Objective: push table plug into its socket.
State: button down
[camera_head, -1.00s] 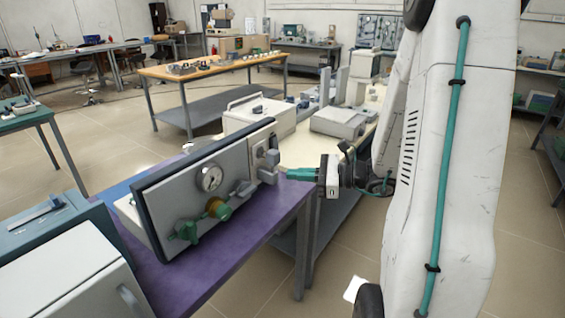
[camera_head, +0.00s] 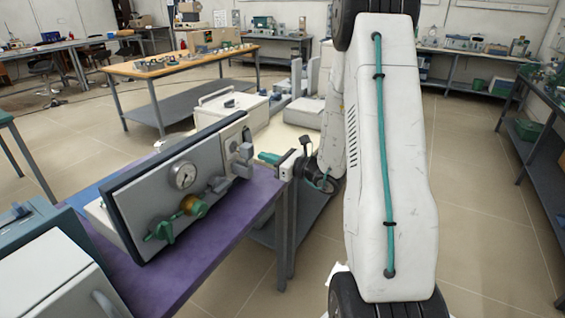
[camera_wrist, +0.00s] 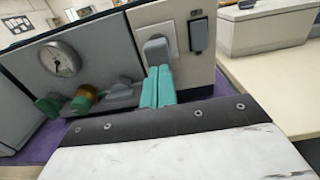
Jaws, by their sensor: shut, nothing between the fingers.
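The grey table plug (camera_wrist: 156,49) sits against a pale square socket plate (camera_wrist: 174,36) at the right end of the instrument panel (camera_wrist: 105,55). In the head view the plug (camera_head: 242,161) sticks out from the panel's right end. I cannot tell how deep it sits. My gripper (camera_wrist: 158,88) has teal fingers closed together with nothing between them, pointing at the plug in the wrist view. In the head view my gripper (camera_head: 269,158) is just right of the plug; whether it touches is unclear.
The panel carries a round gauge (camera_head: 183,175), a brass and green valve (camera_head: 194,206) and a green tap (camera_head: 163,230). It stands on a purple table (camera_head: 225,237). A dark grey fitting (camera_wrist: 198,35) is right of the plug. A white box (camera_head: 232,107) stands behind.

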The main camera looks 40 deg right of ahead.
aim_at(252, 153)
jog(key=shift+x, duration=1.35)
jog(key=shift+w, duration=0.1)
jog(key=x, duration=0.3)
jog(key=shift+w+a, duration=0.15)
jog(key=shift+w, duration=0.05)
jog(key=shift+w+r, duration=0.15)
jog(key=shift+w, duration=0.05)
jog(key=v, duration=1.4)
jog(key=shift+s, duration=0.15)
